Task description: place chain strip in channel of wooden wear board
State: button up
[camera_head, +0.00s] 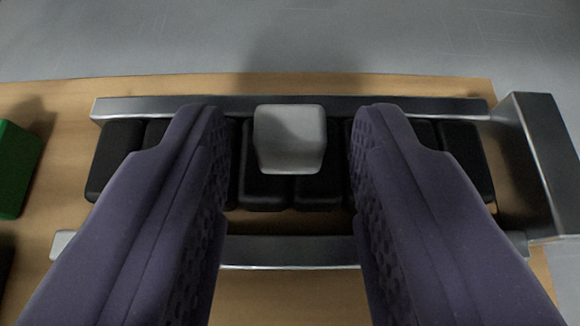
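The chain strip (265,192) is a row of several black links lying left to right between the two metal rails of the channel. A light grey block (290,138) stands up at the middle of the strip. The wooden wear board (60,130) lies under the rails. My gripper (291,112) is open, with one purple finger on each side of the grey block and a visible gap on both sides. The fingers hide parts of the strip and of the near rail. I cannot tell how deep the links sit.
The far rail (250,105) and near rail (285,251) run along the strip. A thick metal bar (543,150) crosses at the right end. A green block (14,170) stands at the left. Grey floor (400,40) shows beyond the board's edge.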

jog(key=shift+o, duration=0.2)
jog(key=shift+r, duration=0.1)
jog(key=shift+s+r, duration=0.15)
jog(key=shift+s, duration=0.05)
jog(key=p+v, duration=0.2)
jog(key=v, duration=0.9)
jog(key=shift+s, duration=0.25)
